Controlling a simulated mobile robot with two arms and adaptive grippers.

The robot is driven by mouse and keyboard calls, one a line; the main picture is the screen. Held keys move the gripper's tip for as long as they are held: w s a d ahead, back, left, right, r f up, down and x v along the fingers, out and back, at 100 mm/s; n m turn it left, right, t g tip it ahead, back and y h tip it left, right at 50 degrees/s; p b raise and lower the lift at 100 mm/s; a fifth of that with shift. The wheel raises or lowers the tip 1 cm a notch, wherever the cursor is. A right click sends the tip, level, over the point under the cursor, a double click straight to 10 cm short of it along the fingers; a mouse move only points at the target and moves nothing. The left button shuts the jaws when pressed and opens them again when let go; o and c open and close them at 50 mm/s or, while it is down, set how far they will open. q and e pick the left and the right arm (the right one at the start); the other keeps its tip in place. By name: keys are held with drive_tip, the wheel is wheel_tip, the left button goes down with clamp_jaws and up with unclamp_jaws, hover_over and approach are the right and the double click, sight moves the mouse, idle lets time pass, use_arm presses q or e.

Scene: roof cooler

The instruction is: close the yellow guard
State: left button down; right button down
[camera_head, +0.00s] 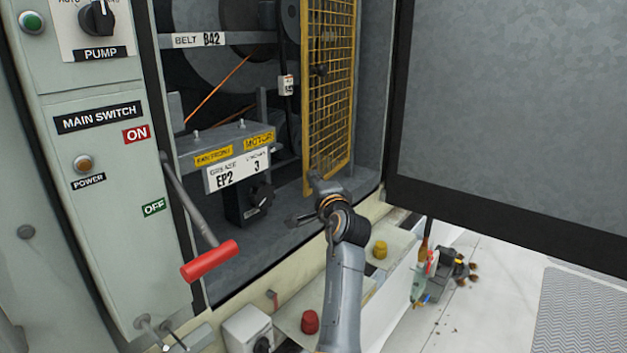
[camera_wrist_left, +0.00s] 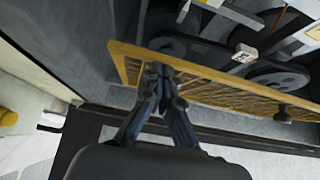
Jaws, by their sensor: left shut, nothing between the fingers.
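The yellow guard (camera_head: 328,85), a mesh panel in a yellow frame, stands swung open at the right of the machine opening. The pulleys and orange belt to its left are uncovered. A dark knob (camera_head: 319,71) sits on the mesh. My left gripper (camera_head: 314,177) is at the guard's lower edge, its fingers shut with nothing between them. In the left wrist view the fingertips (camera_wrist_left: 158,70) overlap the guard's frame (camera_wrist_left: 200,70); whether they touch it I cannot tell. The knob also shows there (camera_wrist_left: 283,114). My right gripper is not in view.
A lever with a red handle (camera_head: 209,260) sticks out from the switch panel (camera_head: 95,140) at the left. A large grey door panel (camera_head: 510,110) stands open at the right. Red (camera_head: 310,321) and yellow (camera_head: 380,250) caps sit low, beside my arm.

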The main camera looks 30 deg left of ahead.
use_arm(q)
drive_tip(key=a+m+t+h+p, duration=0.1)
drive_tip(key=a+p, duration=0.5)
drive_tip(key=shift+s+p, duration=0.3)
drive_tip(key=shift+p, duration=0.05)
drive_tip(key=shift+a, duration=0.1)
